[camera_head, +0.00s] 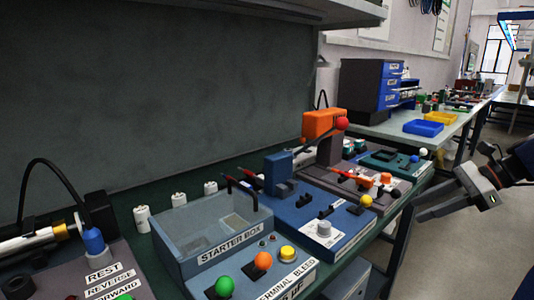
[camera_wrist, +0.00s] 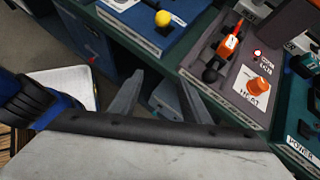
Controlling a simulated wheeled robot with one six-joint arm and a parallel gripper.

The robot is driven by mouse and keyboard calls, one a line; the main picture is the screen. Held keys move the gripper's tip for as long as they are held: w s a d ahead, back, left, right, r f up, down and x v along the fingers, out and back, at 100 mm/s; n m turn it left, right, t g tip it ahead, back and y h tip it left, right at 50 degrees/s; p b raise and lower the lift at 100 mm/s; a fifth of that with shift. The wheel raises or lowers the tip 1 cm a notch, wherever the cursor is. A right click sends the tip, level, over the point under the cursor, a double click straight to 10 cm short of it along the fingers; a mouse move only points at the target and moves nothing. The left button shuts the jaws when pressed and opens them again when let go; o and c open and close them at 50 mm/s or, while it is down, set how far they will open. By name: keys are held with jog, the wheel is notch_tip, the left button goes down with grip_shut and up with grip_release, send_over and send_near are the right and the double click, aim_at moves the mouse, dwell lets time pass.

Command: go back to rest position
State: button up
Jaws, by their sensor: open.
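My gripper (camera_head: 420,206) is at the right of the head view, beyond the front edge of the workbench. Its two fingers are apart, and nothing shows between them. In the wrist view the gripper (camera_wrist: 160,77) also shows spread fingers, with the bench edge just past their tips. It touches nothing that I can see.
A blue panel (camera_head: 314,222) and a grey panel (camera_head: 385,191) with an orange part (camera_head: 323,124) stand on the bench. Small white cylinders (camera_head: 142,218) stand behind the starter box. A white tray (camera_wrist: 68,82) lies at left in the wrist view. Floor (camera_head: 445,262) around the gripper is clear.

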jog(key=s+a+f+n+h, duration=0.9)
jog(key=s+a+f+n, duration=0.3)
jog(key=n, duration=1)
jog(key=s+a, duration=0.3)
jog(key=shift+s+f, duration=0.2)
jog(key=shift+f, duration=0.2)
jog(key=shift+c, duration=0.4)
